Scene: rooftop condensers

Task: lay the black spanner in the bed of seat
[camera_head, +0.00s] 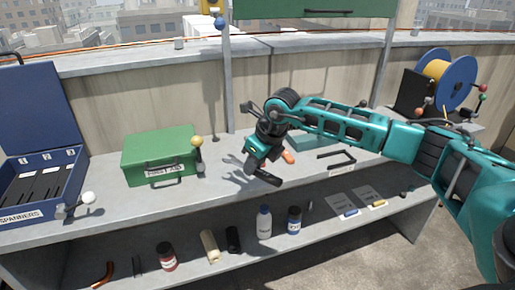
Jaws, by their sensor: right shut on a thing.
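My right gripper (258,161) is above the upper shelf near the middle, pointing down, with its fingers shut on the black spanner (266,179). Only a short dark length of the spanner shows below the fingers; the rest is hidden. An open blue case (70,199) labelled SPANNERS stands at the far left with its lid up. Inside it are dark long beds (42,183) side by side, with small white marks on the lid above. The gripper is well to the right of the case, beyond the green box. My left gripper is not in view.
A green first-aid box (160,152) stands between case and gripper. A white-knobbed lever (88,198) stands at the case's front corner. A black bracket (337,159) and an orange-ended item (289,157) lie right of the gripper. Bottles (264,223) stand on the lower shelf.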

